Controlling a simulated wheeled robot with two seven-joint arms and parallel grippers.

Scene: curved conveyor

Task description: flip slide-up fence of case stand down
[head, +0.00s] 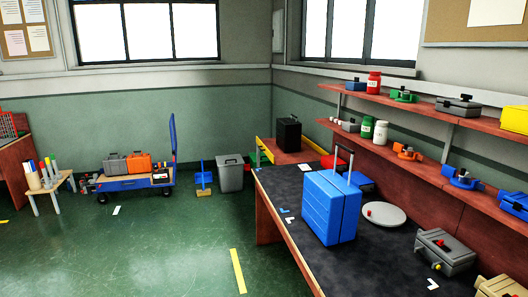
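What looks like the case stand is a low reddish-brown stand (299,157) by the far wall corner, beyond the end of the dark workbench. A yellow upright board (265,147) runs along its left side. I cannot tell for certain whether this is the slide-up fence. A black case (289,135) stands upright on it, with its handle on top. The lower front of the stand is hidden behind the workbench. Neither of my grippers is in view.
A blue suitcase (331,208) with a raised handle stands on the dark workbench (285,205), near a grey round plate (384,214). A grey bin (230,174), blue cart (137,183) and small table (50,185) stand left. The green floor between is mostly clear.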

